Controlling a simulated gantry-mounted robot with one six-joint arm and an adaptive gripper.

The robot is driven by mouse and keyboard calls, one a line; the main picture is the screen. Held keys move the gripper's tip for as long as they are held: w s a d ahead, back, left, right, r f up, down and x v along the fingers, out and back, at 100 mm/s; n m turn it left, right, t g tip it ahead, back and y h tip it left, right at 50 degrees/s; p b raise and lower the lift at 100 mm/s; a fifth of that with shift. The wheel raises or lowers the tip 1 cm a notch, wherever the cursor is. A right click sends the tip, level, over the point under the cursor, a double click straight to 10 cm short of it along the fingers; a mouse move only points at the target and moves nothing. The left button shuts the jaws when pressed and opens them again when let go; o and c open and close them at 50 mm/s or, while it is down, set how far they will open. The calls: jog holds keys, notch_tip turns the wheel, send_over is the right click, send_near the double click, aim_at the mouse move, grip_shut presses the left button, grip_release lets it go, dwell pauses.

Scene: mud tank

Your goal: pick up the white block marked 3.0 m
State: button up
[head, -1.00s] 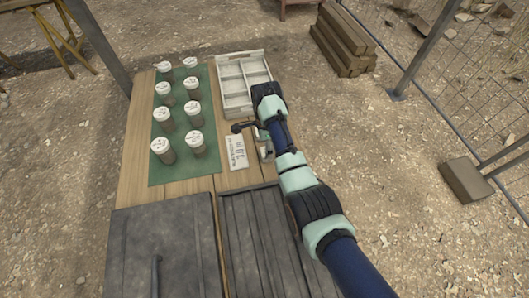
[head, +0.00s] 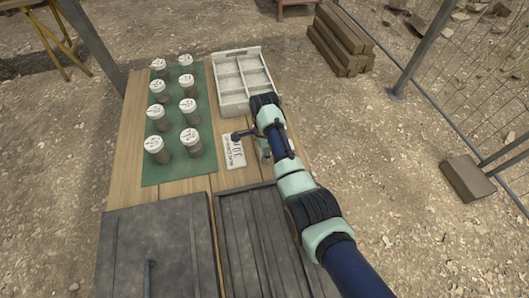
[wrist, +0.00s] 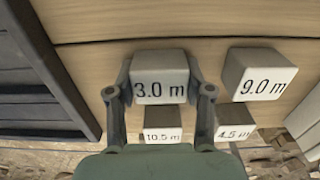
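The white block marked 3.0 m (wrist: 160,88) is upright in the wrist view, its label facing the camera. My gripper (wrist: 160,72) has one finger close along each side of this block. I cannot tell whether both fingers press on it, or whether it rests on the wood. In the head view my gripper (head: 250,138) is low over the right side of the table, beside the white card, and my arm hides most of the blocks.
Blocks marked 9.0 m (wrist: 258,76), 10.5 m (wrist: 162,128) and 4.5 m (wrist: 234,126) stand close by. A white divided tray (head: 220,99), a lettered card (head: 234,152), several lidded jars on a green mat (head: 165,176) and dark panels (head: 160,235) share the table (head: 125,165).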

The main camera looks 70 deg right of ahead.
jog(key=c, duration=0.3)
jog(key=shift+r, duration=0.1)
notch_tip(320, 180, up, 20)
jog(key=p, duration=0.9)
